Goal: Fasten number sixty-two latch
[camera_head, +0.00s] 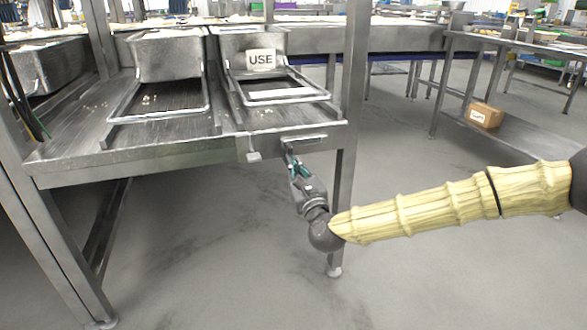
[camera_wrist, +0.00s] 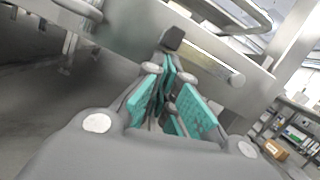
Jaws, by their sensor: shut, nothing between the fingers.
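My gripper (camera_head: 291,160) is at the front edge of the steel table, below the tray rack marked USE. In the wrist view its teal-padded fingers (camera_wrist: 168,68) are shut, with nothing between them. A latch-like metal bar (camera_head: 305,138) is on the table's front face, just above my gripper. In the wrist view the bar (camera_wrist: 210,64) runs slantwise beyond the fingertips, with a dark block (camera_wrist: 172,38) at its near end. The fingertips look close to this block; I cannot tell whether they touch it. I can read no number sixty-two.
A small pale block (camera_head: 254,157) hangs from the edge left of the bar. Metal trays (camera_head: 168,55) and wire racks (camera_head: 275,99) stand on the table. A cardboard box (camera_head: 486,115) sits on a shelf at right.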

